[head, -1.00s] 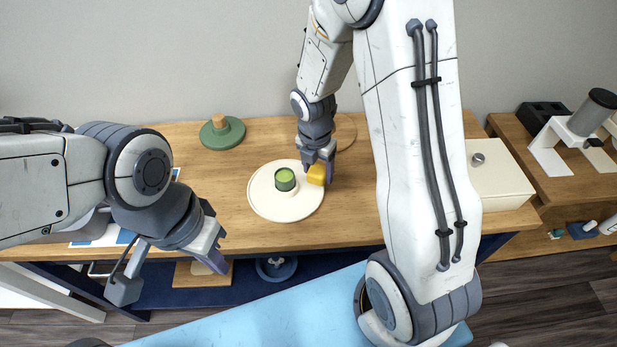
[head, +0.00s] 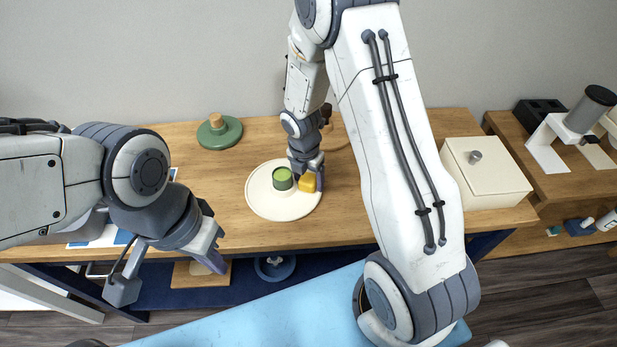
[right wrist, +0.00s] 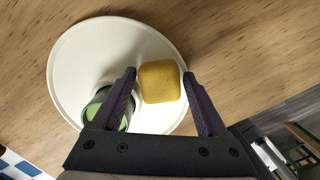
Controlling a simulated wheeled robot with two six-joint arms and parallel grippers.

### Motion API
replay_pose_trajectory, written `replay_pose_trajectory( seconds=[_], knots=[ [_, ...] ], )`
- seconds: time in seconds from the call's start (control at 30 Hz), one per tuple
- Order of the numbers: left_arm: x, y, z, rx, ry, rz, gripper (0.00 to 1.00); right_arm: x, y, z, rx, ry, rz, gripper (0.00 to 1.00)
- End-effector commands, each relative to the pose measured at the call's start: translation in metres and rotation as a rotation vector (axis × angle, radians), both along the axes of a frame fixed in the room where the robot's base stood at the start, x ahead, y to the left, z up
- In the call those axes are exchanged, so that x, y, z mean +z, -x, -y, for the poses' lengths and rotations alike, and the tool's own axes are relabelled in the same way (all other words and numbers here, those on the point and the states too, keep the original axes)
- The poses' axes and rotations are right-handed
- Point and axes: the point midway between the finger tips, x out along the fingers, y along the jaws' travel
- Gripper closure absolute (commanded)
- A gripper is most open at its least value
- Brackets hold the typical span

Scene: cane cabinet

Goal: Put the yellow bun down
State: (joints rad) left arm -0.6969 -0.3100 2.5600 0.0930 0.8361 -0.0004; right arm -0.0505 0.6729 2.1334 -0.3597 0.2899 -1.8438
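The yellow bun (head: 307,183) is a small rounded block at the right part of a round white plate (head: 265,206). My right gripper (head: 306,172) reaches down over it. In the right wrist view the bun (right wrist: 161,82) sits between the two fingertips of my right gripper (right wrist: 160,76), very close to both. Whether the bun's underside touches the plate cannot be told. A green cup-like object (head: 282,178) stands on the plate just left of the bun. My left gripper (head: 172,272) is open and empty, in front of the table's front edge.
A green round lid with a wooden knob (head: 219,133) lies at the back left of the wooden table (head: 345,215). A cream box (head: 485,175) stands at the right, partly near my right arm. A round wooden board (head: 338,133) lies behind my right gripper.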

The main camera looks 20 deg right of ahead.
Motion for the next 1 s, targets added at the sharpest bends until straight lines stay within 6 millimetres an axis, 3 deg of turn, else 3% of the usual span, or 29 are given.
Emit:
replay_pose_trajectory(
  seconds=[0.27, 0.43, 0.8, 1.0],
  knots=[
    [0.000, 0.000, 0.000, 0.000, 0.000, 0.000, 1.00, 0.001, 0.000, 0.000, 0.000, 0.000, 0.000, 0.21],
    [0.003, 0.000, 0.000, 0.000, 0.000, 0.000, 1.00, 0.012, 0.000, -0.001, 0.001, 0.000, 0.003, 0.21],
    [0.005, 0.000, 0.000, 0.000, 0.000, 0.000, 1.00, 0.087, 0.004, -0.008, 0.001, 0.000, 0.006, 0.21],
    [0.004, 0.000, 0.000, 0.000, 0.000, 0.000, 1.00, 0.114, 0.007, -0.011, 0.000, 0.000, 0.003, 0.21]
  ],
)
